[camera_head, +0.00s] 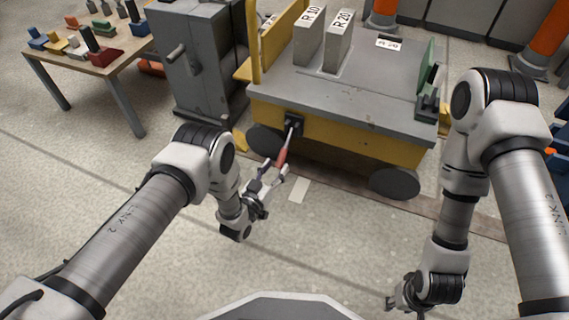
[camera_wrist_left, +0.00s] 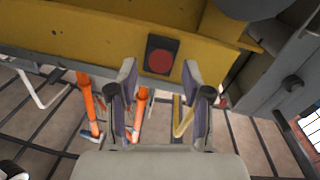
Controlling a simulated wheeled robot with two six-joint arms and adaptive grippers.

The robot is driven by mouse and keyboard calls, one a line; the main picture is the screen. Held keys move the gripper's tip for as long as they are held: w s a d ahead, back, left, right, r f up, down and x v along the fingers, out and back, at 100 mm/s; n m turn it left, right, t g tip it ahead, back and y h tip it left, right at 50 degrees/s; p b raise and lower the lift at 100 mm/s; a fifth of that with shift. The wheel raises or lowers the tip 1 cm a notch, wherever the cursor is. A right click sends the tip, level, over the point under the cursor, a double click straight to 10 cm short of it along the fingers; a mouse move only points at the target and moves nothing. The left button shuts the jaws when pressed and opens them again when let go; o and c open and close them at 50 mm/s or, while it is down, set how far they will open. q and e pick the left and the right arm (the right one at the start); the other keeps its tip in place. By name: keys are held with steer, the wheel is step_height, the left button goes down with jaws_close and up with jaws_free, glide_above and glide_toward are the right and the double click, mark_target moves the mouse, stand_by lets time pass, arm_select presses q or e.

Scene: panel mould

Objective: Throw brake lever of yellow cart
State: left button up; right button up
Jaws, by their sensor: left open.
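The yellow cart (camera_head: 345,132) has a grey top and stands in the upper middle of the head view. Its brake lever (camera_head: 281,158) sticks out from a black bracket (camera_head: 293,123) on the front side, slanting down, with a red grip. My left gripper (camera_head: 275,171) is open, its fingertips close by the red grip. In the left wrist view, a red round end (camera_wrist_left: 160,62) shows against a black plate, ahead of and between the open fingers (camera_wrist_left: 159,80); I cannot tell whether they touch it. My right gripper (camera_head: 394,302) hangs low at the right, its fingers too small to read.
Two grey panels (camera_head: 339,42) marked R 10 and R 20 stand on the cart. A grey cabinet (camera_head: 197,65) stands left of it, and a table (camera_head: 108,68) with small coloured items is farther left.

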mark_target(284, 154)
arm_select(q)
steer(key=b+x, duration=0.3)
steer(key=x, duration=0.3)
steer(key=shift+a+f, duration=0.1)
steer(key=shift+w, duration=0.15)
jaws_close()
steer(key=shift+r, duration=0.2)
